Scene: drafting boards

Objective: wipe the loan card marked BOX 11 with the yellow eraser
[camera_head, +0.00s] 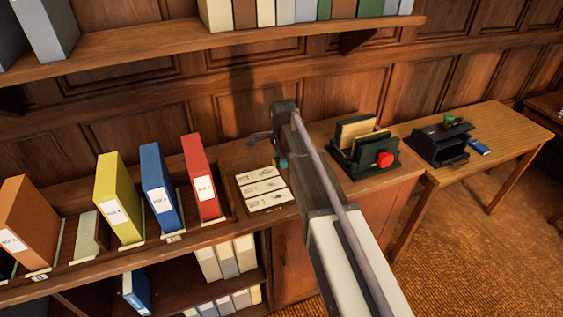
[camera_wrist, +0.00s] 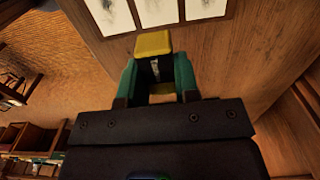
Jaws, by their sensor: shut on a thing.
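My gripper (camera_wrist: 157,74), with green fingers, is shut on the yellow eraser (camera_wrist: 153,43), which sticks out beyond the fingertips in the wrist view. In the head view my gripper (camera_head: 282,162) is above the right side of the loan cards, and the eraser is hidden there. Three pale cards lie in a row: the far card (camera_head: 259,174), the middle card (camera_head: 264,187) and the near card (camera_head: 270,201). Each has grey marks. I cannot read which one says BOX 11. In the wrist view the cards (camera_wrist: 158,12) lie just past the eraser, apart from it.
Red (camera_head: 200,178), blue (camera_head: 157,180) and yellow (camera_head: 118,198) binders stand left of the cards. A green holder (camera_head: 364,152) with a red knob is to the right. A black tray unit (camera_head: 440,143) and a blue block (camera_head: 480,147) sit on the side table.

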